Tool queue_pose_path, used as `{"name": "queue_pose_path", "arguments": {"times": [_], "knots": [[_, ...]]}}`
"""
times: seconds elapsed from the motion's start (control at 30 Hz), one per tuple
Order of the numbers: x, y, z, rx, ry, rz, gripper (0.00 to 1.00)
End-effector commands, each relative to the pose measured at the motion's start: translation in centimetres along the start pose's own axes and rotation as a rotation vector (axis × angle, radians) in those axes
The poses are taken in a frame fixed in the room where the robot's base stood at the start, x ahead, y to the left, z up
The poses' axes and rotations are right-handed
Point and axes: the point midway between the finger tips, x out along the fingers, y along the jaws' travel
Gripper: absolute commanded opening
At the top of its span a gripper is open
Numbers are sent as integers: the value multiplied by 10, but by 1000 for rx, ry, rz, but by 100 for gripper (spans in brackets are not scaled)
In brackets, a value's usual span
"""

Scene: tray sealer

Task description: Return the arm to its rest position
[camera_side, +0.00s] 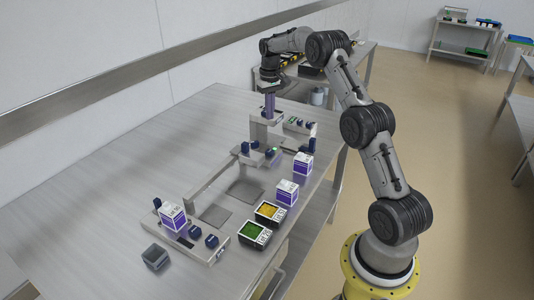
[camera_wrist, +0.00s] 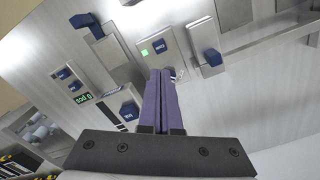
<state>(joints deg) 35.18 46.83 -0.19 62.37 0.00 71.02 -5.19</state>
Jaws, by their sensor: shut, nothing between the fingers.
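My gripper (camera_side: 269,106) points down over the far end of the steel table, above the grey sealer block. In the wrist view its two purple fingers (camera_wrist: 161,78) lie together, shut with nothing between them. Below the fingertips in that view is a grey panel with a blue button and a lit green square (camera_wrist: 159,46). I cannot tell if the fingertips touch the panel. My arm reaches from the yellow base at right, up and over to the table's far end.
On the table (camera_side: 110,150) stand white-and-purple boxes (camera_side: 287,193), a green-filled tray (camera_side: 254,234), a yellow-filled tray (camera_side: 269,212) and a small grey bin (camera_side: 155,257). A control box (camera_side: 299,126) with blue knobs sits beside the sealer. The table's left part is clear.

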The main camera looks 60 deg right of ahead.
Motion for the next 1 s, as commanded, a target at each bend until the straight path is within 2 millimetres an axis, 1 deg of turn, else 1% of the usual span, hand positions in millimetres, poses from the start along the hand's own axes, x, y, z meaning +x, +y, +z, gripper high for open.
{"name": "queue_pose_path", "arguments": {"times": [0.07,0.17,0.27,0.3,0.37,0.4,0.47,0.5,0.57,0.6,0.67,0.7,0.77,0.8,0.83,0.87,0.9,0.97,1.0], "knots": [[-4,-8,-1,-14,8,1,0],[-34,-26,-4,-45,60,4,0],[-84,-55,4,-96,131,5,0],[-104,-68,14,-120,155,5,0],[-131,-86,30,-154,188,3,0],[-147,-98,43,-176,208,0,0],[-169,-113,63,-207,239,-4,0],[-182,-122,78,-228,258,-7,0],[-199,-134,101,-257,286,-12,0],[-209,-141,118,-276,303,-17,0],[-222,-150,143,-304,330,-24,0],[-229,-155,160,-322,347,-29,0],[-237,-161,186,-349,371,-37,0],[-241,-164,204,-366,388,-43,0],[-243,-165,217,-378,399,-48,0],[-245,-167,230,-391,409,-53,0],[-246,-168,248,-406,424,-59,0],[-245,-168,274,-430,444,-70,0],[-243,-168,292,-445,458,-77,0]]}}
